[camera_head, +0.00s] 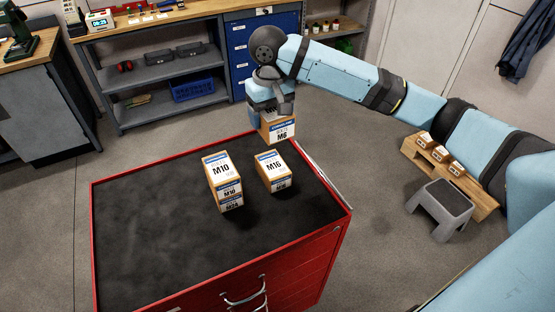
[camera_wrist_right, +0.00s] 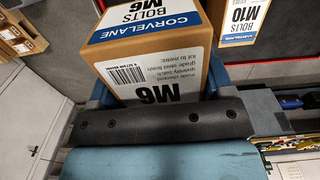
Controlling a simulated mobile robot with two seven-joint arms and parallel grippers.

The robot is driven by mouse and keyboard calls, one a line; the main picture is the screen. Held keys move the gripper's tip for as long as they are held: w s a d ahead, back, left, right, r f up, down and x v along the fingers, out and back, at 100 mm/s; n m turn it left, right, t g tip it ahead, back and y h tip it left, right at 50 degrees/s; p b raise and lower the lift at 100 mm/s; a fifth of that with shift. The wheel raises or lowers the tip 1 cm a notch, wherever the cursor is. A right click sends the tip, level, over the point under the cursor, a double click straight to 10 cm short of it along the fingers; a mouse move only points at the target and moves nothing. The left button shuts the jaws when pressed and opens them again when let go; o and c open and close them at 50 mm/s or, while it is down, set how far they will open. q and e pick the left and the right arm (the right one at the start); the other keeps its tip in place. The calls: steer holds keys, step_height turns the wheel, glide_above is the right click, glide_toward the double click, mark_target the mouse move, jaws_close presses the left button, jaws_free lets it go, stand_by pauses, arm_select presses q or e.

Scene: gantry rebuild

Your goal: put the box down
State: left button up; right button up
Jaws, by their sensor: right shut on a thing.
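My right gripper (camera_head: 284,105) is at the far right corner of the red cabinet's black top. It is shut on a cardboard box marked M6 (camera_head: 281,133), with a white and blue label. In the right wrist view the M6 box (camera_wrist_right: 150,50) fills the upper middle, with the jaws partly hidden. I cannot tell whether the box touches the top. My left gripper is not in view.
The left and front of the cabinet top are clear. A workbench with shelves (camera_head: 160,75) and a blue drawer unit (camera_head: 240,50) stand behind. A grey step stool (camera_head: 441,208) and a wooden pallet (camera_head: 475,195) with several small boxes stand on the floor at right.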

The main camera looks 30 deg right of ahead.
mark_target(273, 164)
steer(key=r, duration=0.1)
steer(key=w+d+r, duration=0.1)
steer(key=w+r, duration=0.1)
steer(key=shift+d+r, duration=0.25)
steer(key=shift+w+r, duration=0.1)
steer(key=shift+w, duration=0.1)
step_height(273, 164, down, 20)
steer(key=shift+r+p, duration=0.25)
steer(key=shift+p, duration=0.95)
steer(key=shift+f, duration=0.1)
steer(key=o, duration=1.2)
steer(key=shift+d, duration=0.1)
step_height(273, 164, up, 12)
steer(key=shift+r+b, duration=0.15)
steer(key=shift+b, duration=0.85)
